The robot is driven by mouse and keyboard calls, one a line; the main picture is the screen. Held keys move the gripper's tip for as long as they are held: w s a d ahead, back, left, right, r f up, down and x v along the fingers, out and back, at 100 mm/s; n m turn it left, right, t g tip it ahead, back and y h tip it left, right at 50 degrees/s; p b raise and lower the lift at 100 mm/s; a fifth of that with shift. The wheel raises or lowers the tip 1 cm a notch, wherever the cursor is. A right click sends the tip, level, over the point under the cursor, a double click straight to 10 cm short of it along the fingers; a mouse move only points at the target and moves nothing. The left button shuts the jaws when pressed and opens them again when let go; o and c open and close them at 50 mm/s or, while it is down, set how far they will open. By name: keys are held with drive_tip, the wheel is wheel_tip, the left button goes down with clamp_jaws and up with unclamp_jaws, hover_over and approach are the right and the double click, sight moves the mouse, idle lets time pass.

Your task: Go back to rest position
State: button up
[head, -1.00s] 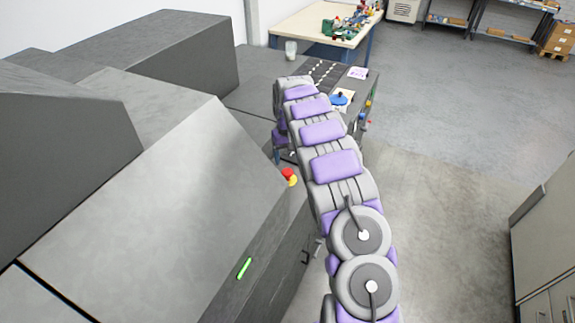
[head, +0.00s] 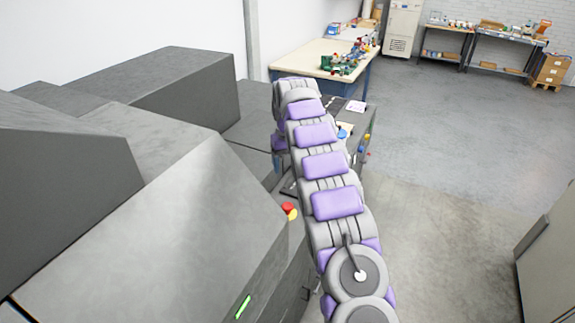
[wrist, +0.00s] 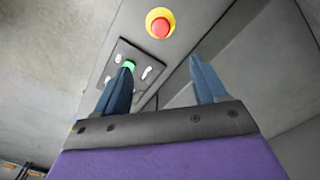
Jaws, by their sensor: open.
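My gripper (wrist: 163,82) shows in the wrist view with its two blue fingers apart and nothing between them. Beyond the fingertips is a grey machine face with a red emergency button on a yellow base (wrist: 160,24) and a panel with a green button (wrist: 129,66). The left finger overlaps part of that panel. In the head view my arm reaches forward over the machine's right side, and my gripper is mostly hidden behind the arm. The red button (head: 288,208) shows just left of the arm.
The large grey machine (head: 170,240) fills the left. A beige-topped workbench (head: 310,58) with colourful parts stands behind. Shelving (head: 475,45) and cardboard boxes (head: 550,70) are at the back right. A cabinet (head: 550,260) stands at right. The floor (head: 440,190) between is clear.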

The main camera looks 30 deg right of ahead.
drive_tip(key=s+a+r, duration=0.7)
drive_tip(key=s+r, duration=0.1)
drive_tip(key=s, duration=0.3)
drive_tip(key=s+a+r+g, duration=0.1)
drive_tip(key=s+a, duration=0.3)
drive_tip(key=s, duration=0.7)
drive_tip(key=s+a+r, duration=0.1)
drive_tip(key=s+a, duration=0.3)
drive_tip(key=s, duration=0.6)
drive_tip(key=s+a+f+n, duration=0.1)
drive_tip(key=s+a+f, duration=0.15)
drive_tip(key=s, duration=0.65)
drive_tip(key=s+a+f, duration=0.2)
drive_tip(key=s+f, duration=0.1)
drive_tip(key=s, duration=0.7)
wheel_tip(320, 180, down, 12)
drive_tip(key=b, duration=1.1)
drive_tip(key=shift+w+r+g, duration=0.2)
drive_tip(key=shift+w+g, duration=0.15)
drive_tip(key=shift+g, duration=0.05)
